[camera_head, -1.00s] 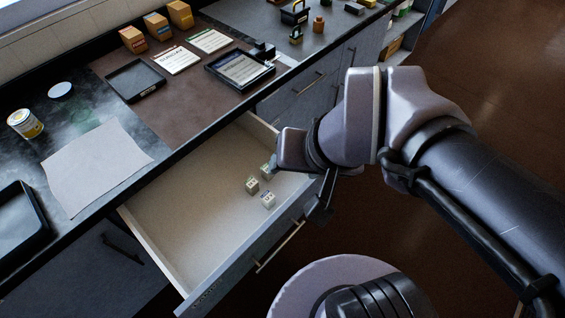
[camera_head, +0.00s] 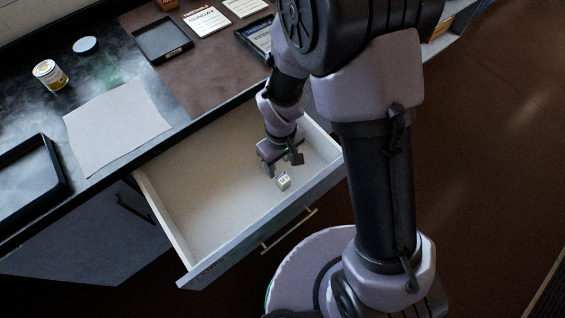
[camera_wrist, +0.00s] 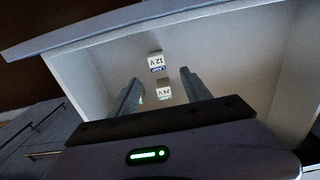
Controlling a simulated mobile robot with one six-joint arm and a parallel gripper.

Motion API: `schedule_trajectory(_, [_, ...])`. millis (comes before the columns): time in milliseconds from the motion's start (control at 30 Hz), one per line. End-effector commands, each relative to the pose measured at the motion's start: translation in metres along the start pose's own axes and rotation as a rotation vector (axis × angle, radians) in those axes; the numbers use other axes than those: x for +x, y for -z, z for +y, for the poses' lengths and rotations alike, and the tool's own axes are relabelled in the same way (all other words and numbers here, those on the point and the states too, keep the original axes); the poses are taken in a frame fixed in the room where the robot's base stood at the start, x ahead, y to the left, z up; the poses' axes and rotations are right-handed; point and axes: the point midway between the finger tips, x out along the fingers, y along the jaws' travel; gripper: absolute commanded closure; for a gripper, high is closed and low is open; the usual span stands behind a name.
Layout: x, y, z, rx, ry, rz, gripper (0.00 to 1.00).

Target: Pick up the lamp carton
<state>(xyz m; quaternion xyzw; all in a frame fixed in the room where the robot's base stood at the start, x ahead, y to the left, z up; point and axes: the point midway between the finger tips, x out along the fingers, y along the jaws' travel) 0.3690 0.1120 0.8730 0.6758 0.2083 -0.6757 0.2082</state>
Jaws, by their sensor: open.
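Small white cartons lie in the open drawer (camera_head: 190,215). The wrist view shows two: one marked 12 V (camera_wrist: 155,58) with a blue label reading LAMP, and one marked 24 V (camera_wrist: 164,91), both upside down in the picture. My gripper (camera_head: 283,166) is inside the drawer, pointing down, its fingers open. In the wrist view, the 24 V carton appears between the fingers (camera_wrist: 160,80); I cannot tell how far below them. The 12 V carton is beyond the fingertips, nearer the drawer front. One carton (camera_head: 283,181) shows in the head view; my gripper hides others.
The drawer's walls surround my gripper, and its left part is empty. The worktop holds a black tray (camera_head: 50,150), a pale sheet (camera_head: 115,125), a yellow-labelled tin (camera_head: 50,74), a round lid (camera_head: 86,45) and a dark square tray (camera_head: 163,55).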

Motion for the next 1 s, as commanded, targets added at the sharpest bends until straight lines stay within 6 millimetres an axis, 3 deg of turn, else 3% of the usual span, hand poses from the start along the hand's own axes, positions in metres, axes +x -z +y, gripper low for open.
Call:
schedule_trajectory(33, [0.023,-0.001,0.000,0.001,0.001,-0.004,0.44])
schedule_trajectory(200, [0.065,-0.001,0.000,0.002,0.001,-0.002,0.44])
schedule_trajectory(433, [0.086,-0.001,0.002,0.003,0.000,0.000,0.44])
schedule_trajectory(667, [0.129,-0.004,0.006,0.004,0.000,0.000,0.44])
schedule_trajectory(867, [0.127,-0.003,0.006,0.004,0.000,0.001,0.44])
schedule_trajectory(1000, [0.127,-0.003,0.006,0.004,0.000,0.001,0.71])
